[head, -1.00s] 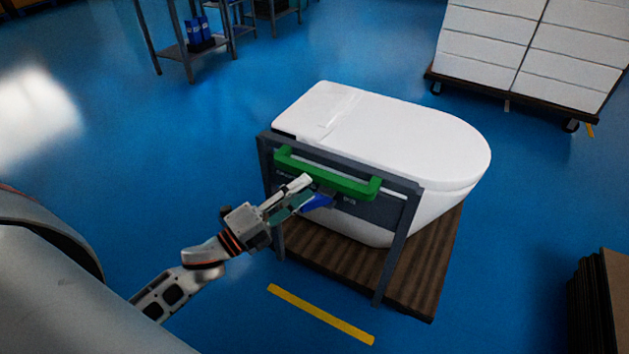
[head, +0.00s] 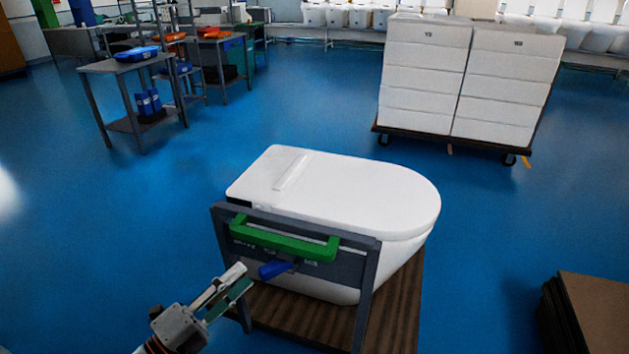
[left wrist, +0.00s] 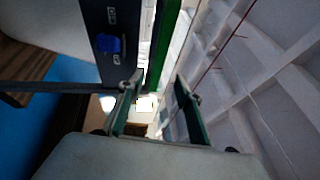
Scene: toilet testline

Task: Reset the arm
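My left gripper (head: 238,279) is at the lower left of the head view, in front of the test frame and below its green handle. Its two fingers stand apart in the left wrist view (left wrist: 160,108), with nothing held between them. The green handle (head: 285,243) runs along the front of the grey frame (head: 366,285) and shows beyond the fingers in the wrist view (left wrist: 163,45). A blue knob (head: 275,269) on the panel sits just right of the fingertips, apart from them; it also shows in the wrist view (left wrist: 108,43). My right gripper is out of view.
A white toilet (head: 350,195) lies behind the frame on a brown ribbed pallet (head: 395,315). A cart of white boxes (head: 420,75) stands behind. Workbenches (head: 115,66) are at the back left, and flat brown boards (head: 595,305) at the lower right. Blue floor lies between.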

